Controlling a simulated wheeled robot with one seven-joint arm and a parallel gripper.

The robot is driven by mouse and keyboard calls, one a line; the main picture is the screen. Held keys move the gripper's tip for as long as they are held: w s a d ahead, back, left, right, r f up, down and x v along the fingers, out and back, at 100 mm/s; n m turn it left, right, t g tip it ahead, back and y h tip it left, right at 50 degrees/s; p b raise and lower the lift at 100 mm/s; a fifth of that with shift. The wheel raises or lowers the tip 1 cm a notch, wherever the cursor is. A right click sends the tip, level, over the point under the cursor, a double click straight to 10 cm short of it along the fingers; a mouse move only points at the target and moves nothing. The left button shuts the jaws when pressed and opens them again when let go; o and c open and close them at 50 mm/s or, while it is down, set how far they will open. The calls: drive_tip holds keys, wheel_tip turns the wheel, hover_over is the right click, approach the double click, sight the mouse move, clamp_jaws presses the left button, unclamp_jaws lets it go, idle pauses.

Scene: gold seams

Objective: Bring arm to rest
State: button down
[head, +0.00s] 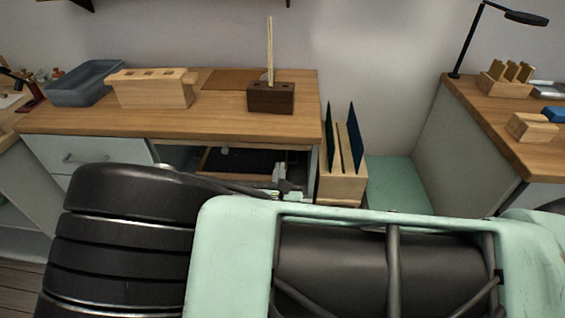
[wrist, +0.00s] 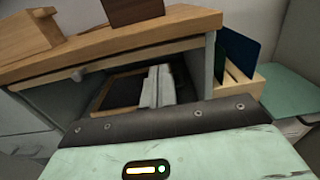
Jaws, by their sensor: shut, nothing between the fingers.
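My arm, mint green and black, fills the lower part of the head view. My gripper (wrist: 157,86) shows in the wrist view as pale grey fingers, shut and empty. It points toward the dark space under the wooden worktop (wrist: 110,45). In the head view my gripper (head: 285,185) is small, in front of the worktop's open recess and left of the wooden rack. My arm hides part of what lies below it.
The worktop (head: 215,120) carries a blue-grey bin (head: 85,85), a light wooden block (head: 150,90) and a dark block (head: 270,97) with upright sticks. A rack (head: 341,180) holds dark panels. At right stands another counter (head: 490,115) with a black lamp (head: 525,18).

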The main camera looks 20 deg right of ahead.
drive_tip(key=v, duration=0.7)
drive_tip(key=s+d+r+m+g+h+p, duration=0.3)
drive_tip(key=s+d+r+m+g, duration=0.4)
drive_tip(key=s+d+m+g, duration=0.5)
drive_tip(key=s+a+r+m+g+y+p, duration=0.1)
drive_tip(key=s+a+r+m+g+y, duration=0.1)
drive_tip(key=s+a+r+m+y, duration=0.1)
drive_tip(key=s+a+r+m+g+y+p, duration=0.2)
drive_tip(key=s+a+r+m+y, duration=0.2)
drive_tip(key=r+m, duration=0.5)
wheel_tip(320, 180, up, 3)
drive_tip(key=a+y, duration=0.2)
drive_tip(key=y, duration=0.1)
drive_tip(key=shift+g+p, duration=0.3)
drive_tip(key=shift+g, duration=0.1)
drive_tip(key=shift+s+a+r, duration=0.1)
